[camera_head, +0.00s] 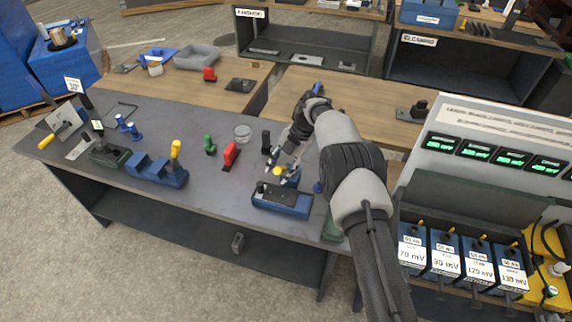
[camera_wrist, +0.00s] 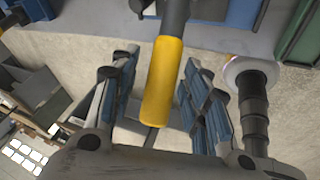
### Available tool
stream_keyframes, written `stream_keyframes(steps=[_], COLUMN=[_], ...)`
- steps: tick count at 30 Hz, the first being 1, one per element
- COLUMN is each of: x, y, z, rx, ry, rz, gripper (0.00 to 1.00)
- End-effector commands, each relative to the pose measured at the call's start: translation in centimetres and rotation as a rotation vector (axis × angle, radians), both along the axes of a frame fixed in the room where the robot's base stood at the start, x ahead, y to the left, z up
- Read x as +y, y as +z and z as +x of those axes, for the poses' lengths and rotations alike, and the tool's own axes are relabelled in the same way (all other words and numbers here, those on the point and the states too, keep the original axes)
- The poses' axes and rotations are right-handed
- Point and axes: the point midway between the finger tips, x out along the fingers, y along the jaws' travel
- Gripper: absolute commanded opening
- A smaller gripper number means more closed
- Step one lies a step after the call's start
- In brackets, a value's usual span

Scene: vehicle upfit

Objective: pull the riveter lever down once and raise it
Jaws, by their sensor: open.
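A lever with a yellow grip (camera_wrist: 163,80) and a dark shaft stands between the two spread fingers of my gripper (camera_wrist: 162,108) in the wrist view. Gaps show on both sides of the grip, so the fingers look apart from it. In the head view my gripper (camera_head: 281,165) is open above a blue-based device (camera_head: 283,208) at the table's right end, with a small yellow spot (camera_head: 279,171) between the fingers. I take this device to be the riveter. Its lever is mostly hidden there by my gripper.
Another blue device (camera_head: 150,172) with an upright yellow handle stands left on the grey table (camera_head: 130,115). A red tool (camera_head: 231,155), a green tool (camera_head: 209,145) and a black cylinder (camera_head: 266,142) stand near my gripper. A meter rack (camera_head: 500,160) is at the right.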

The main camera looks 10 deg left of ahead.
Motion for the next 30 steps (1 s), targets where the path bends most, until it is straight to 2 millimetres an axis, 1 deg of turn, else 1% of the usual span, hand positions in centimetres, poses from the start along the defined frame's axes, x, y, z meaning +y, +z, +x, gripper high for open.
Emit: stream_keyframes(steps=[5,8,30], x=[0.0,-0.2,-2.3], y=[0.0,0.4,5.8], z=[0.0,0.1,1.3], rx=[0.000,0.000,0.001], ry=[0.000,0.000,-0.001], rz=[-0.001,0.000,-0.001], gripper=[0.43,0.43,0.43])
